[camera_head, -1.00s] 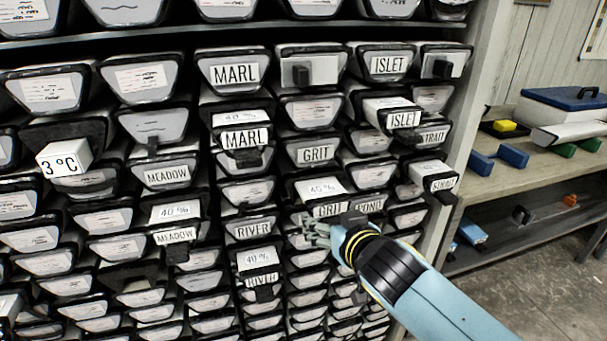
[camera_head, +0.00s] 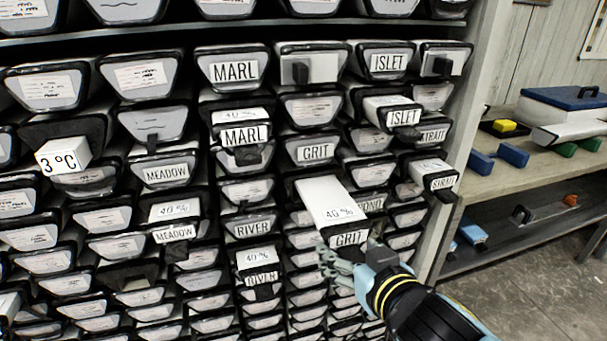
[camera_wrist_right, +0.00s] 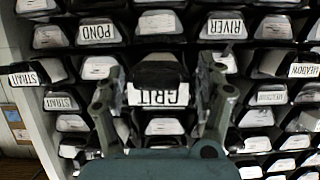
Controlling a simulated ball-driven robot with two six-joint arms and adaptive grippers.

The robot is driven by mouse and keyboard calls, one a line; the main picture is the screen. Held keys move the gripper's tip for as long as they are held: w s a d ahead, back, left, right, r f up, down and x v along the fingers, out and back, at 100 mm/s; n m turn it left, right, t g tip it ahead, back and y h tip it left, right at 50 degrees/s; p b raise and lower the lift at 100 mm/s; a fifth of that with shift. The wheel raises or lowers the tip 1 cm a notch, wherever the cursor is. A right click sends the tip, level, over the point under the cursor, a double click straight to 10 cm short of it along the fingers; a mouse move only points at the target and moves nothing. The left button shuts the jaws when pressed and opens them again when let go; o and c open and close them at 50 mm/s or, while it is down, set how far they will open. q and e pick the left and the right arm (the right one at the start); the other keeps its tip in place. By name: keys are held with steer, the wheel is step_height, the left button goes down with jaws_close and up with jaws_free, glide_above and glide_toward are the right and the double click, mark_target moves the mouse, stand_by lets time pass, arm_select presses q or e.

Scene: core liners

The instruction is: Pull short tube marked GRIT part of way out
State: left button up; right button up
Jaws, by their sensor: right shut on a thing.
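The short tube marked GRIT (camera_head: 330,204) sticks well out of the rack in the head view, with a white top reading 40 % and a GRIT label on its front. My right gripper (camera_head: 348,256) is at its front end, shut on its dark handle. In the right wrist view the GRIT tube (camera_wrist_right: 157,95) appears upside down, between the fingers of my right gripper (camera_wrist_right: 158,112). Another tube front marked GRIT (camera_head: 316,150) sits flush in the rack above it. My left gripper is not in view.
Labelled tubes surround it: RIVER (camera_head: 252,229) to the left, POND (camera_head: 370,203) to the right, partly hidden. Short tubes marked MARL (camera_head: 243,135), ISLET (camera_head: 402,116) and STRAIT (camera_head: 440,182) also jut out. A side shelf (camera_head: 500,175) stands at right.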

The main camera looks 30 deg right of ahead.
steer(key=shift+s+a+r+b, duration=0.1)
steer(key=shift+s+a+b, duration=0.1)
steer(key=shift+s, duration=0.6)
steer(key=shift+s+a+f+b, duration=0.15)
steer(key=shift+s+a, duration=0.1)
steer(key=shift+s, duration=0.6)
steer(key=shift+s+a+r+b, duration=0.15)
steer(key=shift+s+a, duration=0.05)
steer(key=shift+s, duration=0.6)
